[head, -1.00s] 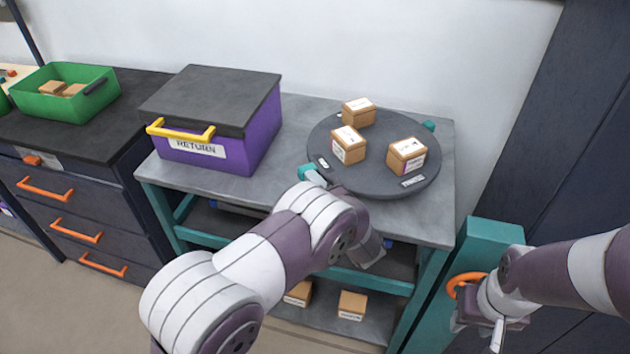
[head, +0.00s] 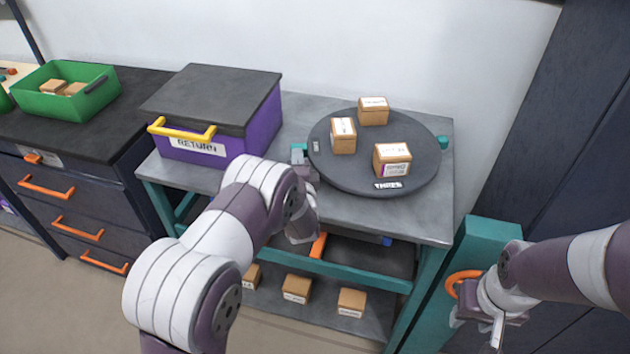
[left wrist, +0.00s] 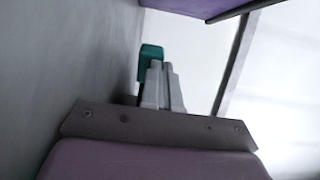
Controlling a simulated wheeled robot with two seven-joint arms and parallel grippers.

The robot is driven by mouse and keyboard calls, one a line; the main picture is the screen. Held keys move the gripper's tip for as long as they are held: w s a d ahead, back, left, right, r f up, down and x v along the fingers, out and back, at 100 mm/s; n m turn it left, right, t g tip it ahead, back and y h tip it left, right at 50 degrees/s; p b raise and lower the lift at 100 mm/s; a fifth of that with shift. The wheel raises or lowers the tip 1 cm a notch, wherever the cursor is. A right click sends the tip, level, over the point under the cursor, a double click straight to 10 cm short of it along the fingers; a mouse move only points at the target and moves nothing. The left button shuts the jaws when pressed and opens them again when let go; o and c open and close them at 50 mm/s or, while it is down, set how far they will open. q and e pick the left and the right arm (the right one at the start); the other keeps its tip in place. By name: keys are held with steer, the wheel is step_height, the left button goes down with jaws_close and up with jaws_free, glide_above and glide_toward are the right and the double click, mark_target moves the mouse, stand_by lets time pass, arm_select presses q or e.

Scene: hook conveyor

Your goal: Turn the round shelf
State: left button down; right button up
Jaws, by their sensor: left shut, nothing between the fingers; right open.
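The round shelf (head: 350,178) is a dark grey disc on the grey table, carrying three cardboard boxes, one at the back (head: 373,111), one at the left (head: 343,136) and one at the front right (head: 392,159). A teal knob (head: 299,152) sticks out from its left rim and another (head: 443,142) from its right rim. My left gripper (head: 302,167) is shut and empty at the left knob. In the left wrist view its fingers (left wrist: 162,88) are together against or very near the teal knob (left wrist: 150,52); contact is unclear. My right gripper (head: 497,335) is open, low at the right.
A purple RETURN box (head: 255,135) with a dark lid and yellow handle stands left of the shelf on the table (head: 430,225). A green bin (head: 60,105) sits on the dark cabinet at left. Several boxes lie on the lower shelf. A teal post with an orange ring (head: 465,280) is near my right gripper.

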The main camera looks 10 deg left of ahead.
mark_target(294, 145)
arm_select(q)
steer(key=shift+w+a+f+m+t+h+b, duration=0.15)
steer(key=shift+w+a+m+h+b, duration=0.2)
steer(key=shift+w+h, duration=0.2)
steer(key=shift+w+a+m+t+h+b, duration=0.15)
steer(key=shift+w+a+m+h+b, duration=0.15)
steer(key=shift+w+h, duration=0.2)
steer(key=shift+b+x, duration=0.65)
steer(key=shift+x, duration=0.8)
steer(key=shift+a, duration=0.15)
